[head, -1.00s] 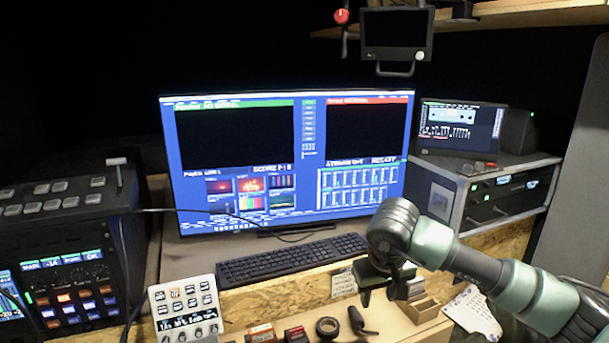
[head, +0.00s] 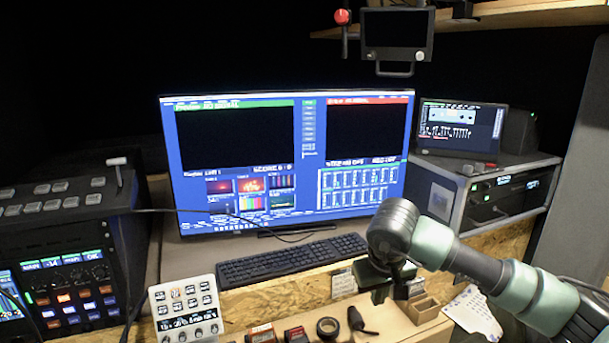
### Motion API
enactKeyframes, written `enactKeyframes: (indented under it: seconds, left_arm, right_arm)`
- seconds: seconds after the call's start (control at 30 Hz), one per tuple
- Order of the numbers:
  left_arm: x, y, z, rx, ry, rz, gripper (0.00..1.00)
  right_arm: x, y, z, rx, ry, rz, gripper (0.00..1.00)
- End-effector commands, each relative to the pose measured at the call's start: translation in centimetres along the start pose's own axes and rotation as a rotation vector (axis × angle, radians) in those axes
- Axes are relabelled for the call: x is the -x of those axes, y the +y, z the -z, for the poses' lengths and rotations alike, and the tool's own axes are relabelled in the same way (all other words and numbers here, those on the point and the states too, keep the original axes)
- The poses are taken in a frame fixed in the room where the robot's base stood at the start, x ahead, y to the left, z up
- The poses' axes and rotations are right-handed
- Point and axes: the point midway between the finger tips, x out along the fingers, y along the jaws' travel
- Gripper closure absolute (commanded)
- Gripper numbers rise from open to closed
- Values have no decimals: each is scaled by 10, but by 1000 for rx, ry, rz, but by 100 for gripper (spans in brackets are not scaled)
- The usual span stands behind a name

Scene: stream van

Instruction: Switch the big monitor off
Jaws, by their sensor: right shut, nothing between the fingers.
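The big monitor (head: 306,150) stands on the desk in the middle of the head view. Its screen is lit, with a blue layout, two black panes and small colored tiles. Its power button cannot be made out. My right gripper (head: 388,297) is shut and empty, pointing down at the desk's front edge, in front of and below the monitor's lower right corner, apart from the screen. My right forearm comes in from the lower right. My left gripper is not in view.
A keyboard (head: 292,259) lies before the monitor. A switcher console (head: 65,250) stands left and a small button panel (head: 186,311) in front. A smaller lit screen (head: 461,131) sits on a rack unit (head: 490,190) at right. A small dark display (head: 397,35) hangs above.

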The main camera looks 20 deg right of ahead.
Motion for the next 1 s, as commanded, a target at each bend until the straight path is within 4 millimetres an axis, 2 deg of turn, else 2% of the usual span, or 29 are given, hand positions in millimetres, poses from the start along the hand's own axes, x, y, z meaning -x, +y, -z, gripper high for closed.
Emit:
enactKeyframes:
  seconds: [0.9,0.93,1.0]
  left_arm:
    - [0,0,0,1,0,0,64]
    - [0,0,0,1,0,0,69]
    - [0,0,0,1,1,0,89]
  right_arm:
    - [0,0,0,0,0,0,100]
    - [0,0,0,0,0,0,100]
    - [0,0,0,0,0,0,100]
